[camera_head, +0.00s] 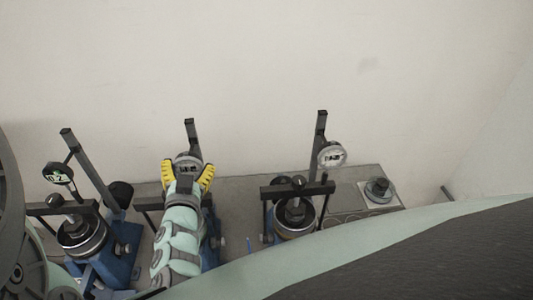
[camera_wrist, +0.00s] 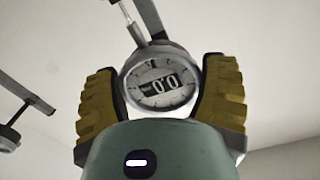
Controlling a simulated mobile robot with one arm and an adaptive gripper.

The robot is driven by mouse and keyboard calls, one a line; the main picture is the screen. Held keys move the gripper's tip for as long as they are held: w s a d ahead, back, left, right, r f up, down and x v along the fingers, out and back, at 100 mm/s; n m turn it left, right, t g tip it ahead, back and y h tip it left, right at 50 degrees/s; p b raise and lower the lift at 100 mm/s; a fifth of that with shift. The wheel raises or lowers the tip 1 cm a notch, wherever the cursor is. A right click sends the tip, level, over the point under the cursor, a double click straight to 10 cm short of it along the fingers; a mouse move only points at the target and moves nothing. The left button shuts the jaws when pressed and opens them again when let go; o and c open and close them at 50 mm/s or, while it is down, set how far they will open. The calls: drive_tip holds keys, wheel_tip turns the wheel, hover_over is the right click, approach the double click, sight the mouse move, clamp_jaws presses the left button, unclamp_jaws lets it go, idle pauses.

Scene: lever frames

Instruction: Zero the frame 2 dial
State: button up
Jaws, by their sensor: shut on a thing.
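The middle lever frame's round dial (camera_head: 187,159) sits on a dark upright post, between the yellow fingers of my gripper (camera_head: 188,170). In the wrist view the dial (camera_wrist: 160,96) has a silver rim and a dark display that appears to read 0.0. My gripper is shut on the dial by its rim, one finger on each side. My arm hides most of the middle frame's lower part. No frame number is legible.
A left lever frame has a dial (camera_head: 57,173) reading about 0.2. A right lever frame carries another dial (camera_head: 332,155), too small to read. A small round weight on a pale plate (camera_head: 379,191) lies at the bench's right end. A wall stands behind.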

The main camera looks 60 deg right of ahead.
drive_tip(key=shift+c, duration=1.3)
drive_tip(key=shift+m+b, duration=0.4)
drive_tip(key=shift+m, duration=0.8)
drive_tip(key=o, duration=1.1)
drive_tip(key=shift+a, duration=0.1)
drive_tip(key=shift+v, duration=3.7)
